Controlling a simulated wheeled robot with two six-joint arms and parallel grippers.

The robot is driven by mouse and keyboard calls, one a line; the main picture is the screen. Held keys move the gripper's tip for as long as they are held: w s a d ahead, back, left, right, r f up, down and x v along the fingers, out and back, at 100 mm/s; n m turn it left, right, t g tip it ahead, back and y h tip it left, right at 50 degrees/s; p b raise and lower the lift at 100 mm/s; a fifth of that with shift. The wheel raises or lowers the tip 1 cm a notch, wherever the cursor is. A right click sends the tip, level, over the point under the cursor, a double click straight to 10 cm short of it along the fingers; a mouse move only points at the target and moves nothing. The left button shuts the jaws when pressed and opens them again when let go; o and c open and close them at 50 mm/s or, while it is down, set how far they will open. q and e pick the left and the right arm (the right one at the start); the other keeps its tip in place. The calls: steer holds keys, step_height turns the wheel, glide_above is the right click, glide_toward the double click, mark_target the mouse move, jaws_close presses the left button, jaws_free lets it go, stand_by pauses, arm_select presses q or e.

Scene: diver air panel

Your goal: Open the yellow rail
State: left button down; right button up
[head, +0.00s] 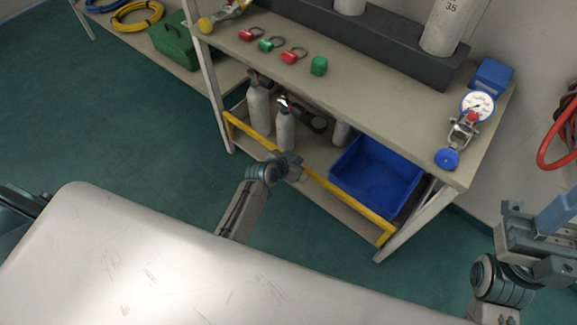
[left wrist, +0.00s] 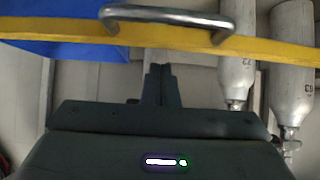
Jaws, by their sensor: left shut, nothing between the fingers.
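The yellow rail (head: 342,194) runs across the front of the lower shelf of the bench, from post to post. In the left wrist view the rail (left wrist: 280,52) crosses the top, with a silver bar handle (left wrist: 170,14) on it. My left gripper (head: 291,164) is at the middle of the rail and hides part of it and the handle in the head view. In the left wrist view its fingers (left wrist: 160,78) are shut and empty, pointing towards the rail below the handle. My right gripper (head: 530,238) is at the lower right, away from the rail; its jaws are unclear.
Behind the rail are grey cylinders (head: 285,130) and a blue bin (head: 375,174). The bench top (head: 385,112) above carries small red and green fittings and a gauge (head: 478,105). A pale rounded surface (head: 180,265) fills the foreground. Green floor lies open to the left.

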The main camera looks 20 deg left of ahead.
arm_select(q)
steer(key=shift+s+a+f+b, duration=0.15)
steer(key=shift+s+a+f, duration=0.05)
steer(key=shift+s+f, duration=0.35)
steer(key=shift+s+a+f+b, duration=0.15)
steer(key=shift+s+f, duration=0.4)
steer(key=shift+s+a+f, duration=0.1)
steer(key=shift+s+f, duration=0.05)
steer(key=shift+s, duration=0.15)
